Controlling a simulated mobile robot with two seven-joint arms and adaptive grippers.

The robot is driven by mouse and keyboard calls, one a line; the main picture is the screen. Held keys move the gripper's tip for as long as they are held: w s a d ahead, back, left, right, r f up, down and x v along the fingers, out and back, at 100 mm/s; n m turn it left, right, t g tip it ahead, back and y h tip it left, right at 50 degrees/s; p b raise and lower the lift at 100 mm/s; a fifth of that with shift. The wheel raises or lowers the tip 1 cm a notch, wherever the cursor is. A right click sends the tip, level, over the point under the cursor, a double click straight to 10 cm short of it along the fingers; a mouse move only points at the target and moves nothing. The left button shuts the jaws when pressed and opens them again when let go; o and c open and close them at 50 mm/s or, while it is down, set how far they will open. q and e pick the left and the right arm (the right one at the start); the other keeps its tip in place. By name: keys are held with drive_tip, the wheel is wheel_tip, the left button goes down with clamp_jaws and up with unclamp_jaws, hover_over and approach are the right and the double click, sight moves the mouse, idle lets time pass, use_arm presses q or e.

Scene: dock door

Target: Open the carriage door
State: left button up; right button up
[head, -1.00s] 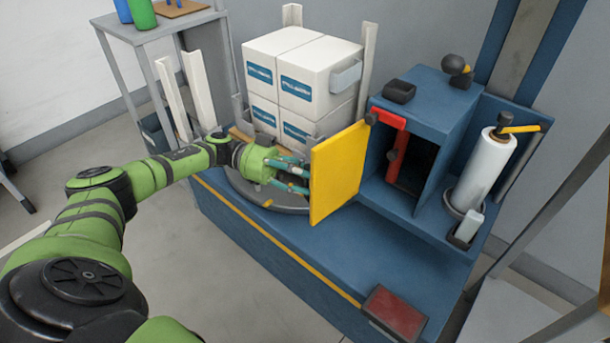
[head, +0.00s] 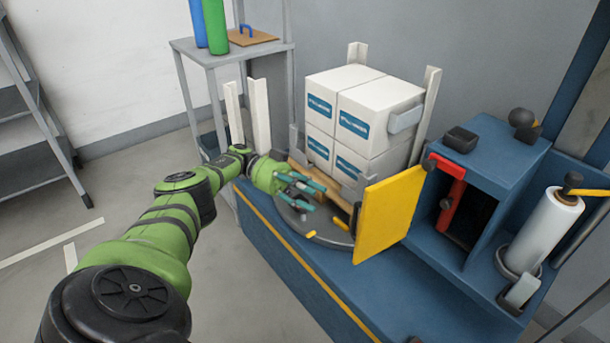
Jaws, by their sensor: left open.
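The yellow carriage door (head: 390,215) stands swung open at the front of the blue carriage housing (head: 490,152), whose dark inside shows to the right of the door. A red latch bar (head: 451,195) is at the opening's left side. My left gripper (head: 316,192) is open and empty to the left of the door, apart from it, over the turntable beside the stacked boxes. My right gripper is not in view.
White boxes (head: 362,125) are stacked on a pallet on the round turntable (head: 325,231), between upright posts. A wrap film roll (head: 545,232) stands at the right. A grey side table (head: 262,48) is at the back left. The floor at left is mostly clear.

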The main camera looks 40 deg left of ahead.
use_arm(q)
drive_tip(key=shift+s+a, duration=0.15)
drive_tip(key=shift+a, duration=0.2)
idle(0.4)
drive_tip(key=shift+a, duration=0.1)
